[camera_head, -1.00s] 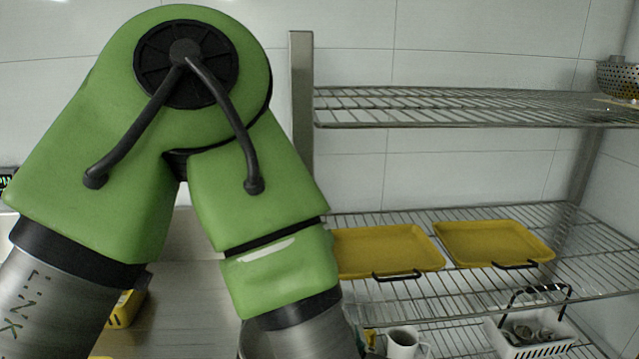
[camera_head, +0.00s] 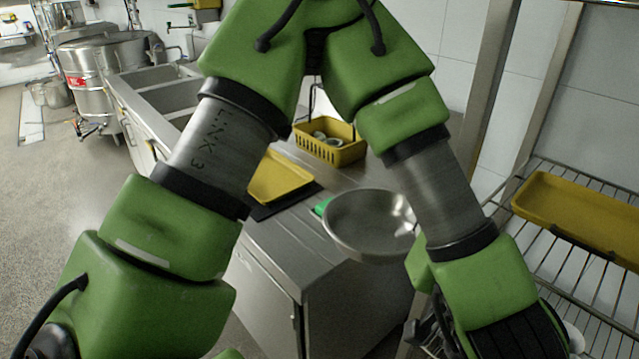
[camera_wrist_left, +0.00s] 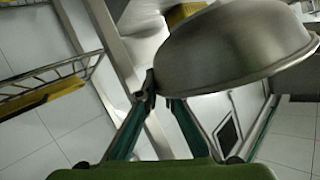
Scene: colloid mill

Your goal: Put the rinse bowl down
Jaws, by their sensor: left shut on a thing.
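The rinse bowl, a wide shallow metal bowl (camera_head: 365,228), shows in the middle of the head view, open side up. It overlaps the end of the steel counter (camera_head: 285,240) in the picture; I cannot tell whether it touches it. In the left wrist view the bowl (camera_wrist_left: 230,45) fills the upper right. My left gripper (camera_wrist_left: 160,98) is shut on the bowl's rim, at its near left edge. In the head view its fingertips are not clearly visible behind my arm. My right gripper is in neither view.
A yellow basket (camera_head: 330,147) with small items and a yellow tray (camera_head: 277,178) on a dark mat are on the counter. Sinks (camera_head: 170,95) lie farther back. A wire rack (camera_head: 560,235) with a yellow tray (camera_head: 590,212) stands at right. Open floor (camera_head: 60,190) is at left.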

